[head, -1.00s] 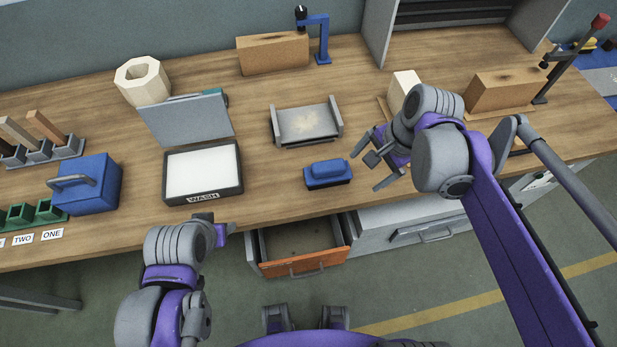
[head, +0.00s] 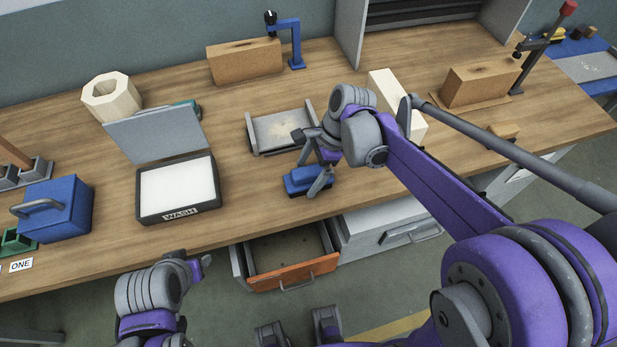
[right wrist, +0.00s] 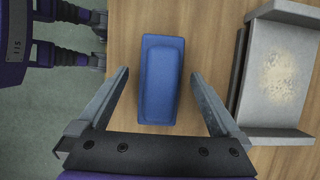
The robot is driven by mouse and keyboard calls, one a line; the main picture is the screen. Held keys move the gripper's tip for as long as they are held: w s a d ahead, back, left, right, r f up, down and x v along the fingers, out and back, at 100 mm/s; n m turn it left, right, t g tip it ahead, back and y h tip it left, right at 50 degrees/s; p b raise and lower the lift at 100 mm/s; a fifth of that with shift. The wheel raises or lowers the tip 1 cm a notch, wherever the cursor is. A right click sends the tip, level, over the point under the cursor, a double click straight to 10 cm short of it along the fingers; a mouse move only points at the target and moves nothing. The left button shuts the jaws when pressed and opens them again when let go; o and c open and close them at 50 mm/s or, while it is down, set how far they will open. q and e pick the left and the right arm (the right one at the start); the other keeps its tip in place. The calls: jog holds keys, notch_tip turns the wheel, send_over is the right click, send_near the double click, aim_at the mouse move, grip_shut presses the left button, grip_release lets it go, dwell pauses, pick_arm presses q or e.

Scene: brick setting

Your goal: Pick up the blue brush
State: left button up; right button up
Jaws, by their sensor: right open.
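The blue brush (head: 300,183) lies on the wooden bench near its front edge, partly hidden by my right gripper in the head view. In the right wrist view the blue brush (right wrist: 161,80) lies between the lines of the two open fingers, ahead of the palm. My right gripper (head: 308,165) is open and empty, over the brush; it also shows in the right wrist view (right wrist: 158,80). Contact with the brush cannot be told. My left gripper (head: 196,265) is at the lower left, in front of the bench; its jaws are not clear.
A grey dustpan-like tray (head: 262,146) with dusty grains lies just behind the brush. A lidded box marked WASH (head: 150,213) stands to the left. An open drawer (head: 295,272) juts out below the bench edge. A pale block (head: 385,88) stands right of the tray.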

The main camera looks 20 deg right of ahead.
jog(key=shift+x, duration=1.4)
jog(key=c, duration=1.6)
